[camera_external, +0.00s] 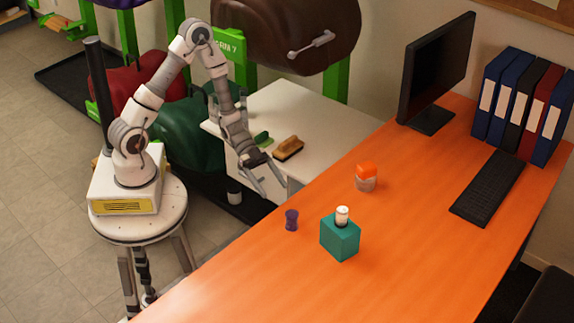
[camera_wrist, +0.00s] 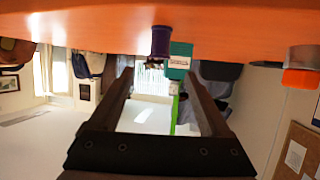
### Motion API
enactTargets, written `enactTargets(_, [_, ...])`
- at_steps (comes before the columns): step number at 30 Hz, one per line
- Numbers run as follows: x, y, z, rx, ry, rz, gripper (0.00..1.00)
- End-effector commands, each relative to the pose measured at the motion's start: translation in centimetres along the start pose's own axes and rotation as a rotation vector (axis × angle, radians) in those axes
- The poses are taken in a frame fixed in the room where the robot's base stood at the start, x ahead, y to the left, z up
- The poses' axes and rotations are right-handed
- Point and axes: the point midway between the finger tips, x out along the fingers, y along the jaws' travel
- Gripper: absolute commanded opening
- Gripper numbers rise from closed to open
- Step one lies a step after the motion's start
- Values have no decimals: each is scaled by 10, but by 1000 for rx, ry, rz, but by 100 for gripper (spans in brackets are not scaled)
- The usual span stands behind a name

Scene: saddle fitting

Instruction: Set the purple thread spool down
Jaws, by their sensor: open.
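The purple thread spool (camera_external: 291,220) stands upright on the orange desk (camera_external: 215,290), near its front-left edge. My gripper (camera_external: 275,196) is open and empty, a little behind the spool and apart from it in the external view. In the wrist view, which looks upside down, the spool (camera_wrist: 160,42) shows beyond the gap between my open fingers (camera_wrist: 157,76). Nothing is between the fingers.
A teal box (camera_external: 340,238) with a white cylinder (camera_external: 342,213) in its top stands right of the spool. An orange-topped jar (camera_external: 366,178), a keyboard (camera_external: 488,187) and a monitor (camera_external: 436,72) are farther off. A brush (camera_external: 288,149) lies on the white cabinet (camera_external: 300,115).

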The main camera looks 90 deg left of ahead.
Motion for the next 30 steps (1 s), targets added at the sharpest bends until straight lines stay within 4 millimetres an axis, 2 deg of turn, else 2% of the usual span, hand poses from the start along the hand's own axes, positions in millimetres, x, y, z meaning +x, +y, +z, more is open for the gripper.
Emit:
enactTargets(4, [-7,-12,-2,24,-62,-48,81])
enactTargets(8, [-19,-40,-10,68,-209,-175,81])
enactTargets(12, [-48,-72,-29,94,-383,-366,81])
enactTargets(15, [-74,-86,-48,88,-482,-500,81])
enactTargets(18, [-103,-91,-68,56,-559,-628,81])
enactTargets(23, [-149,-78,-102,-38,-641,-802,81])
enactTargets(26, [-173,-58,-119,-125,-665,-884,81])
enactTargets(30, [-200,-17,-137,-275,-672,-948,81])
